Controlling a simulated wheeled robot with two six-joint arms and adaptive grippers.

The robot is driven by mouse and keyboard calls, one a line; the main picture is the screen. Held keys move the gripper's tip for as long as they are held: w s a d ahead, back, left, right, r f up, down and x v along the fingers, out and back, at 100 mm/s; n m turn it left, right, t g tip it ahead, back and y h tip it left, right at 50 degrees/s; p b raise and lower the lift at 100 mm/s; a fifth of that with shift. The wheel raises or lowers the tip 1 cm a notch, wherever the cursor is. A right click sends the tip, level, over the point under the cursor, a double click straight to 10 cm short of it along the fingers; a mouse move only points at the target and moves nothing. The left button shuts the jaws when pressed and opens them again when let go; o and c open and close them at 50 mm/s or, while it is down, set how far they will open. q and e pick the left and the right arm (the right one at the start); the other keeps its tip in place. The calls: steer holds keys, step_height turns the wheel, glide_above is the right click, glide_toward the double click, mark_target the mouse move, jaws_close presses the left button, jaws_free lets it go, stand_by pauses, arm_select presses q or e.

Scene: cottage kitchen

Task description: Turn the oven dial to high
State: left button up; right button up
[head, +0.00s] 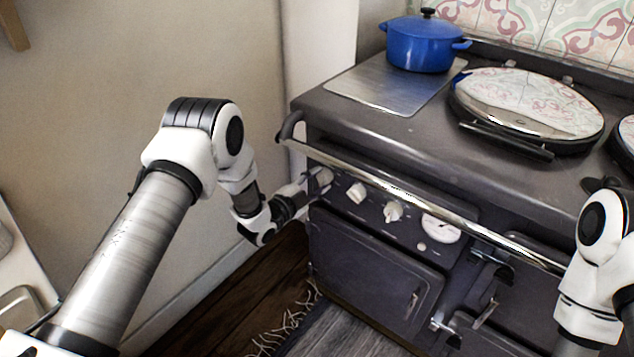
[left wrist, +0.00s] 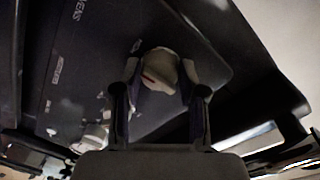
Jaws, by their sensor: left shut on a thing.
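The oven dial is a cream knob with a red mark (left wrist: 160,70), on the dark front panel of the range. It is the leftmost of the row of knobs in the head view (head: 324,175), partly covered by my gripper. My left gripper (head: 312,186) is shut on this dial. In the left wrist view its two fingers (left wrist: 160,98) lie on either side of the knob. The lettering around the dial is too unclear to read its setting. My right gripper is not in view; only part of my right arm shows at the right edge.
A metal rail (head: 420,202) runs along the range front just above the knobs. Two more cream knobs (head: 357,192) (head: 393,211) and a round gauge (head: 441,229) sit to the right. A blue pot (head: 420,45) and a round lid (head: 525,103) are on top.

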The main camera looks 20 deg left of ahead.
arm_select(q)
steer(key=shift+r+m, duration=0.2)
steer(key=shift+m, duration=0.2)
steer(key=o, duration=1.1)
steer(key=shift+d, duration=0.1)
steer(key=shift+o, duration=0.2)
steer(key=shift+f, duration=0.1)
steer(key=v, duration=1.2)
